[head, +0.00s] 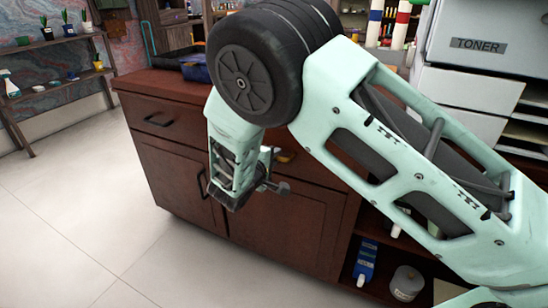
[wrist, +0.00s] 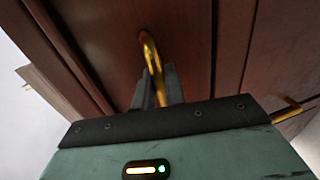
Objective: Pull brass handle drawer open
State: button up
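The brown wooden cabinet (head: 275,220) has a drawer front near its top right, partly hidden by my arm. A bit of brass handle (head: 286,156) shows there in the head view, just right of my gripper (head: 268,184). In the wrist view a curved brass handle (wrist: 149,46) runs down between the two dark fingers of my gripper (wrist: 159,88). The fingers are close together with the handle between them and look shut on it. Another brass handle (wrist: 287,111) shows at the right of the wrist view. I see no clear gap showing that the drawer is open.
The left drawer has a dark handle (head: 158,120), and the door below has another (head: 203,184). An open shelf at the right holds a blue carton (head: 365,262) and a grey canister (head: 406,283). The tiled floor (head: 80,215) left of the cabinet is clear.

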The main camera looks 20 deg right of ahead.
grip_shut()
jog(key=shift+a, duration=0.1)
jog(key=f+v, duration=0.3)
jog(key=v, duration=1.2)
jog(key=s+f+p+v, duration=0.1)
jog(key=f+v, duration=0.2)
jog(key=v, duration=1.3)
jog(key=shift+s+a+f, duration=0.25)
jog(key=shift+a+f, duration=0.05)
jog(key=shift+a, duration=0.3)
jog(key=o, duration=0.6)
grip_release()
jog(key=shift+c, duration=0.2)
jog(key=shift+r, duration=0.1)
